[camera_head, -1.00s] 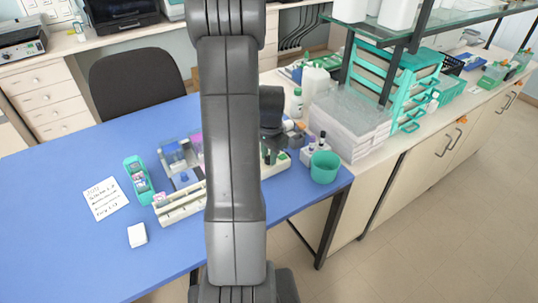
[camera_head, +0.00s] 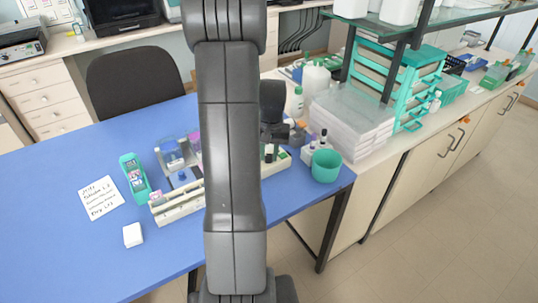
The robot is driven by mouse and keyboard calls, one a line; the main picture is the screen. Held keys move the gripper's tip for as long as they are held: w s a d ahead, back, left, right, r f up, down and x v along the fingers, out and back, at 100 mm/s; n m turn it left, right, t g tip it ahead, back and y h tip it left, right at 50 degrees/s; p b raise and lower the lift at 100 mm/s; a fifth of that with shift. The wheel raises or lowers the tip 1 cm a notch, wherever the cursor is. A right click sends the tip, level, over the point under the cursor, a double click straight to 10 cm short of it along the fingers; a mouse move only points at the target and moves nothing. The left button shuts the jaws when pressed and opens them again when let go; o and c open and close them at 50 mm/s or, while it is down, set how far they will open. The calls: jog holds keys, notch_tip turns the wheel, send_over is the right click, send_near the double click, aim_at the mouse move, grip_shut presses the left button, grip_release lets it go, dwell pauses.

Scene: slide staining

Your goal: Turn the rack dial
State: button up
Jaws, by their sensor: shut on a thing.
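My gripper (camera_head: 277,133) is at the end of my dark arm, above the back right part of the staining rack. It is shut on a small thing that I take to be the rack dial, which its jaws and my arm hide. The pale rack (camera_head: 180,208) stands on the blue table. My arm covers its middle. Its left part shows long slots, and its right part shows dark and green caps beside my arm.
A green cup (camera_head: 326,166) and a small white holder with dark-capped bottles (camera_head: 318,148) stand right of the rack. A teal slide box (camera_head: 134,177), a handwritten note (camera_head: 101,198) and a white block (camera_head: 133,235) lie left. The blue table's (camera_head: 60,240) front left is clear.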

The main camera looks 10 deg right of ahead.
aim_at(271, 155)
jog(key=shift+n, duration=0.7)
jog(key=o, duration=1)
jog(key=r, duration=0.4)
jog(key=r+b, duration=0.1)
jog(key=r, duration=0.9)
jog(key=shift+d, duration=0.3)
jog(key=shift+f, duration=0.1)
